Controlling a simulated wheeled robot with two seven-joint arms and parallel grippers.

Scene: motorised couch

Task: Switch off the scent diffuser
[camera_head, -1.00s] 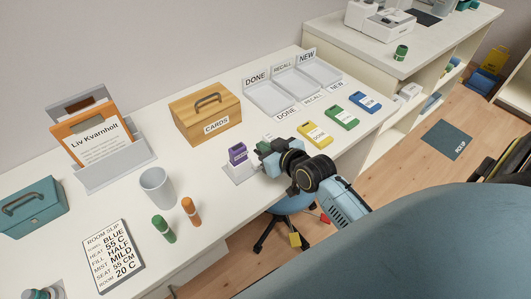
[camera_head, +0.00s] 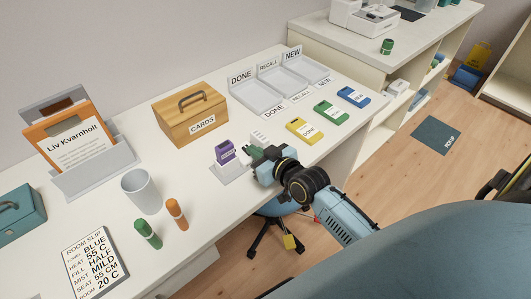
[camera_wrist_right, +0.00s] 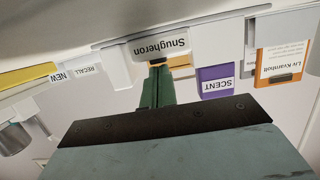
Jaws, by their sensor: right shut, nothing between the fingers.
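A small purple block (camera_head: 225,152) labelled SCENT in the right wrist view (camera_wrist_right: 215,84) stands upright on a grey pad (camera_head: 226,175) near the desk's front edge. A small white block (camera_head: 259,138) stands right of it; in the right wrist view it reads "Snugheron" (camera_wrist_right: 160,45), upside down. My right gripper (camera_head: 253,153) is shut and empty, right of the purple block and in front of the white one. Its green fingertips (camera_wrist_right: 157,75) point at the white block; whether they touch it I cannot tell. Any switch is too small to make out. My left gripper is out of view.
A wooden CARDS box (camera_head: 196,113) stands behind. Yellow (camera_head: 304,131), green and blue tags lie to the right, before the DONE, RECALL and NEW trays (camera_head: 259,97). A grey cup (camera_head: 141,190) and green and orange tubes (camera_head: 176,214) stand left.

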